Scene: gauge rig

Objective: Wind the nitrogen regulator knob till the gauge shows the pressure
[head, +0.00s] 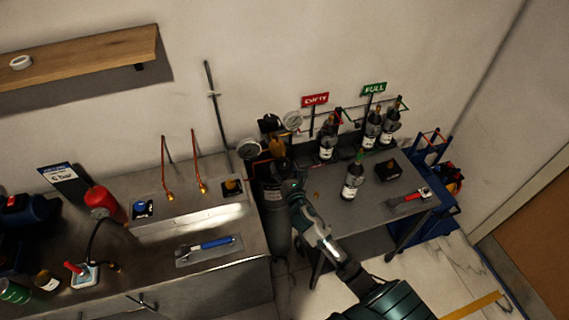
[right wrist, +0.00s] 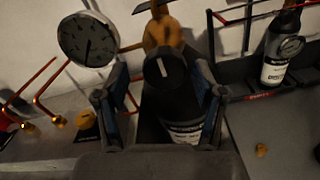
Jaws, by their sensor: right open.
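The nitrogen regulator's black knob with a white mark (right wrist: 165,67) shows in the right wrist view, in front of a brass body (right wrist: 160,35). A round white gauge (right wrist: 88,40) sits to its upper left, its dark needle pointing roughly downward; the numbers are too small to read. My right gripper (right wrist: 162,85) is open, one finger on each side of the knob in the picture; I cannot tell whether they touch it. In the head view my right gripper (head: 284,172) is at the dark cylinder (head: 273,205), below the gauge (head: 248,149). My left gripper is not in view.
A sign reading about 6 bar (head: 64,175) stands on the left bench. A second gauge (head: 292,121) is behind the regulator. Several dark bottles stand on the right table, one (head: 353,180) near its front. A red-handled tool (head: 411,198) lies there. A blue-handled wrench (head: 207,245) lies left.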

